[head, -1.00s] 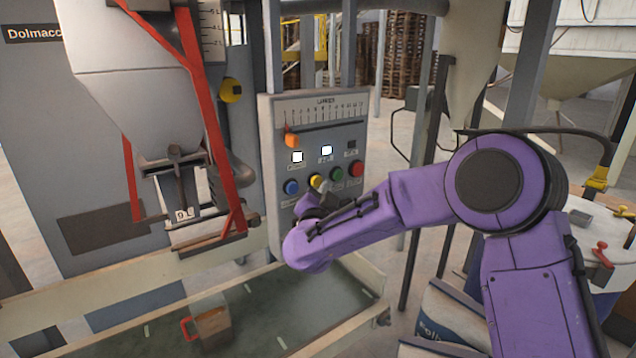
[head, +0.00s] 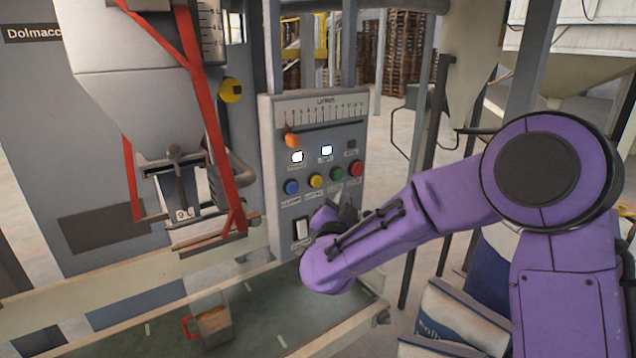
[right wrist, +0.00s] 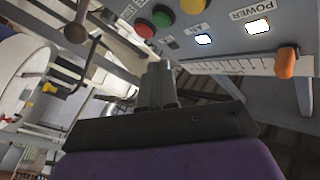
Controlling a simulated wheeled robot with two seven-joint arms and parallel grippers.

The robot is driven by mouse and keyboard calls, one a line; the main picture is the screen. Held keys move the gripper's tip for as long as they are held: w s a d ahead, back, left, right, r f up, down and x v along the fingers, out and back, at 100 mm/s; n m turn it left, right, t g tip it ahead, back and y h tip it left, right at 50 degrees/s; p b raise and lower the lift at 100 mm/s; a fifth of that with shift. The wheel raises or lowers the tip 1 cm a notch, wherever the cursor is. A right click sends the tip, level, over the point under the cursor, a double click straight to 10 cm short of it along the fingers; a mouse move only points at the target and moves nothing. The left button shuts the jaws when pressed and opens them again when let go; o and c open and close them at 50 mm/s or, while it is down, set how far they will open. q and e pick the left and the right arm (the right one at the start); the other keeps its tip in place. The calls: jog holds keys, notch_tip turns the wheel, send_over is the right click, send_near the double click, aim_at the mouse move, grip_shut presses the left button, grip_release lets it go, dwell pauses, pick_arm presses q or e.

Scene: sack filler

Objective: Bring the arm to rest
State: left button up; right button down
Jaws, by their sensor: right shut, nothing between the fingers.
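My right arm is purple and comes in from the right in the head view. Its dark gripper (head: 338,212) is just in front of the lower right of the grey control panel (head: 272,150), below the button row and clear of the buttons. In the right wrist view the gripper (right wrist: 157,68) shows as two dark fingers lying together, with nothing between them. The panel carries blue (head: 291,187), yellow (head: 316,181), green (head: 337,174) and red (head: 356,169) buttons, two lit white lamps and an orange slider knob (head: 291,139). My left gripper is out of view.
A grey hopper with red struts (head: 205,110) stands left of the panel. Sacks (head: 450,320) stand at the lower right, near my arm. A dark post (head: 425,170) rises behind my forearm.

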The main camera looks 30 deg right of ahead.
dwell(0.5)
jog(key=s+a+f+n+g+y+b, duration=0.1)
jog(key=s+a+f+n+g+y, duration=0.2)
jog(key=f, duration=0.9)
jog(key=s+a+f+n+y+b, duration=0.1)
jog(key=s+f+y, duration=0.3)
jog(key=f, duration=0.7)
jog(key=s+a+f+n+g+y+b, duration=0.2)
jog(key=s+f, duration=0.2)
jog(key=f, duration=0.8)
jog(key=s+f+n+g+b, duration=0.1)
jog(key=s+f+g, duration=0.2)
jog(key=s+f, duration=0.6)
jog(key=s+f+n+g+b, duration=0.1)
jog(key=s+f+g, duration=0.2)
jog(key=s+f, duration=0.5)
jog(key=s, duration=0.7)
jog(key=shift+s+f+n+g, duration=0.25)
jog(key=shift+f+n+g, duration=0.05)
jog(key=shift+f+n, duration=0.1)
jog(key=shift+w, duration=0.1)
